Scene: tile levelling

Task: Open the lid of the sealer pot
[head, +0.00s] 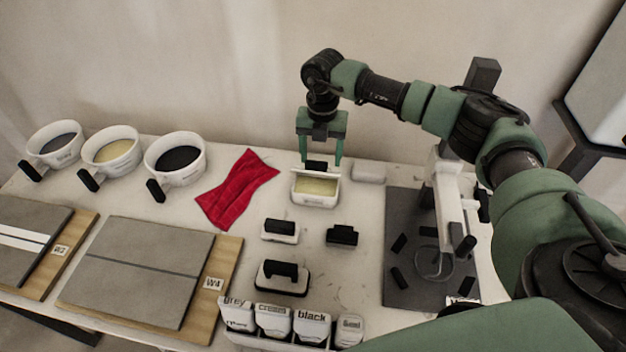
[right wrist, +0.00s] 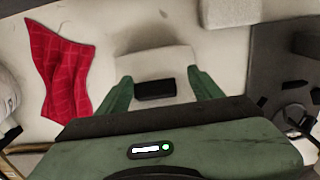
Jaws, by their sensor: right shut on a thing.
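The sealer pot (head: 316,201) is a small white box on the table with pale yellow inside showing. Its white lid (head: 300,172) is raised at the back of the pot, with a black handle (head: 317,166) on it. My right gripper (head: 321,163) points down from above and is shut on the lid's handle, a finger at each side. In the right wrist view the black handle (right wrist: 155,89) lies between the fingertips of my right gripper (right wrist: 160,85), over the pale lid (right wrist: 158,62). My left gripper is not in view.
A red cloth (head: 236,188) lies left of the pot. A pale block (head: 368,172) sits close on the right. Black-handled tools (head: 281,230) stand in front. Three handled bowls (head: 175,160) stand at left, and a dark board with a stand (head: 410,215) at right.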

